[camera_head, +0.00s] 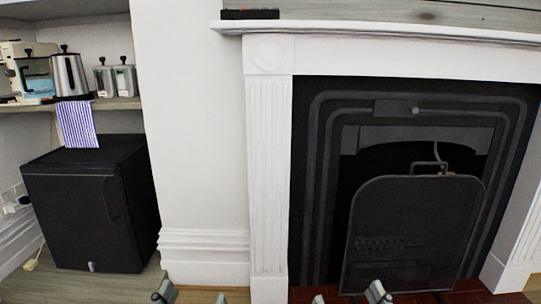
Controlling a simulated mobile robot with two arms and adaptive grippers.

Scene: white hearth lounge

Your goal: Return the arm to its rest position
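My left gripper (192,295) shows only as two grey fingertips at the bottom edge, left of centre. The fingertips are apart, with bare floor visible between them. My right gripper (347,296) shows as two grey fingertips at the bottom edge, right of centre, also apart with nothing seen between them. The rest of both grippers and both arms is out of the frame.
A white fireplace (270,180) with a black metal guard (415,235) stands ahead, under a mantel holding a small dark box (250,14). A black mini fridge (85,210) stands left, below a shelf with a kettle (69,75), jars and a striped cloth (77,123).

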